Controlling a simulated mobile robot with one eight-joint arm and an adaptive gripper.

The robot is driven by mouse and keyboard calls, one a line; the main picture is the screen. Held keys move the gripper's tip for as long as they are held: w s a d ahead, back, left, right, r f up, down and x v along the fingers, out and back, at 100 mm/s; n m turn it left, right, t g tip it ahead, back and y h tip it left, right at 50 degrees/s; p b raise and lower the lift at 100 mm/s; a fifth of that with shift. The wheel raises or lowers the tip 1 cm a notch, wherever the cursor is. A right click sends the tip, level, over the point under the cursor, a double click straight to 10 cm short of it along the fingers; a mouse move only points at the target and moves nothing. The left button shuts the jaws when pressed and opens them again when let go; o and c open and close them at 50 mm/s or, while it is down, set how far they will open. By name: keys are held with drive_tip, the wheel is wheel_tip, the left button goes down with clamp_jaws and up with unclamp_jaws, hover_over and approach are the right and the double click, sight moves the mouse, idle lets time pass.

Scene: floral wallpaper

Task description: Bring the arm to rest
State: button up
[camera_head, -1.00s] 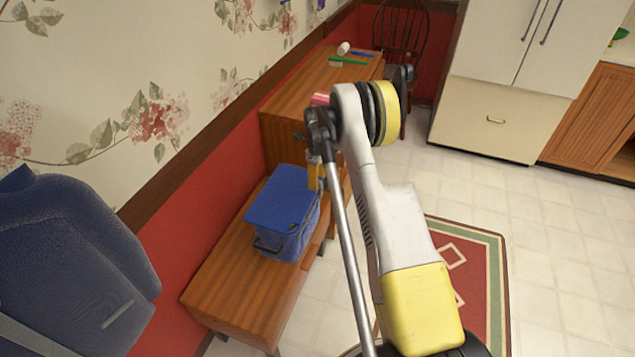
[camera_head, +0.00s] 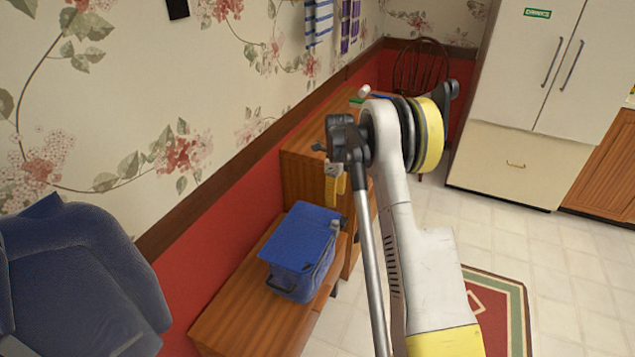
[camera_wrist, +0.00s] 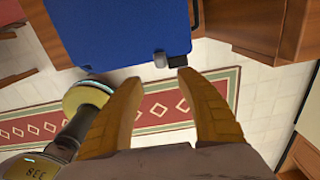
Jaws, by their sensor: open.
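My gripper (camera_wrist: 160,80) shows in the wrist view with two yellow-orange fingers spread apart and nothing between them. In the head view a small yellow part of the gripper (camera_head: 336,186) shows beneath the dark joint of my raised, bent arm; the rest is hidden by the arm. A blue box-shaped bag (camera_head: 298,240) with a flat lid sits on the low wooden bench. The bag also fills the top of the wrist view (camera_wrist: 110,30), just beyond my fingertips. I cannot tell whether the fingers touch it, but they do not grip it.
The low wooden bench (camera_head: 235,318) runs along the red wall, with a taller wooden cabinet (camera_head: 305,178) behind it. A blue chair (camera_head: 75,270) is at left. A fridge (camera_head: 540,90) stands at back right. A red patterned rug (camera_head: 500,305) lies on the tiled floor.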

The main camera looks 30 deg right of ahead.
drive_tip(key=s+a+r+n+t, duration=0.2)
drive_tip(key=s+a+r+n, duration=0.45)
drive_tip(key=r, duration=0.45)
drive_tip(key=s+a+r+n+t, duration=0.1)
drive_tip(key=s+a+r+n, duration=0.6)
drive_tip(key=r, duration=0.4)
drive_tip(key=s+a+n+t, duration=0.2)
drive_tip(key=s+a+n, duration=0.3)
drive_tip(key=s+n, duration=0.2)
drive_tip(key=s+a+f+n+t, duration=0.1)
drive_tip(key=s+a+n+t, duration=0.1)
drive_tip(key=s+a+n, duration=0.4)
drive_tip(key=s+n, duration=0.2)
drive_tip(key=s, duration=0.3)
drive_tip(key=shift+s, duration=0.35)
